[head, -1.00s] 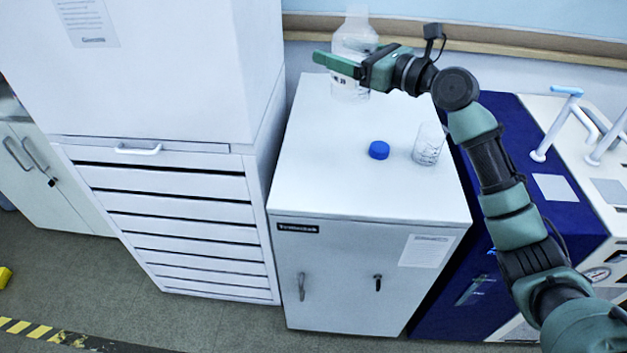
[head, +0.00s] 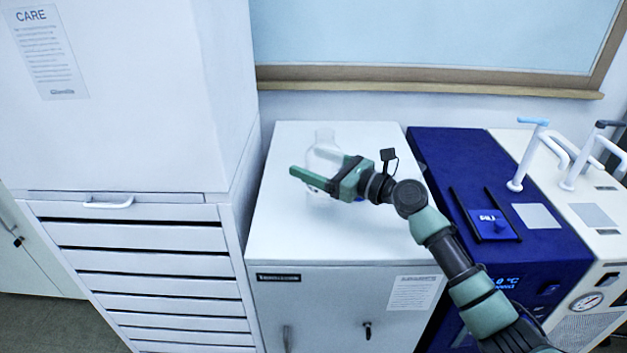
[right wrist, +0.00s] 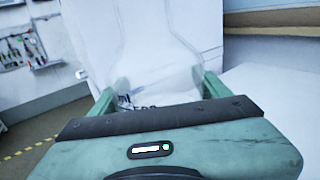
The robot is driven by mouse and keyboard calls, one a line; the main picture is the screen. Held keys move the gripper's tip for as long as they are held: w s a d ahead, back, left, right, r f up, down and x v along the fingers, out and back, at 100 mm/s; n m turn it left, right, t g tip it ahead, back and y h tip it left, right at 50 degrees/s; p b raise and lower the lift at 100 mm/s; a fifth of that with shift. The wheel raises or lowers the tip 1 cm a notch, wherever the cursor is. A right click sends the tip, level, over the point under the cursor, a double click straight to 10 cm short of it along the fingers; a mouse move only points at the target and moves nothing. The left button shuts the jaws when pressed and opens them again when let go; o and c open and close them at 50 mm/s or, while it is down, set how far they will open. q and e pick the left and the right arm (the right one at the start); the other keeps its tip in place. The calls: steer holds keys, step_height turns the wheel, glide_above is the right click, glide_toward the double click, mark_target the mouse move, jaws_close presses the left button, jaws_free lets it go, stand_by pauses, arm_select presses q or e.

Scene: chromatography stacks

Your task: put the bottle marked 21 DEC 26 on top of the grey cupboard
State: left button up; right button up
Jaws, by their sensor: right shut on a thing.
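A clear, see-through bottle (head: 325,153) is held upright by my right gripper (head: 318,178) over the top of the light grey cupboard (head: 285,235). I cannot tell whether its base touches the top. In the right wrist view the bottle (right wrist: 157,50) stands between the two fingers, which close on its sides. Dark print shows low on it, partly hidden by the gripper, and the date cannot be read. My left gripper is not in view.
A tall white cabinet with drawers (head: 150,240) stands close on the left. A blue instrument (head: 450,160) stands on the right. The wall is behind. The cupboard's front left top is clear.

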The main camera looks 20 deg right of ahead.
steer(key=shift+f+b, duration=0.35)
steer(key=shift+f, duration=1.55)
steer(key=shift+f, duration=0.1)
steer(key=o, duration=2.1)
steer(key=shift+f, duration=0.15)
steer(key=shift+r, duration=0.25)
steer(key=p+v, duration=0.1)
steer(key=v, duration=1.1)
steer(key=shift+p, duration=0.4)
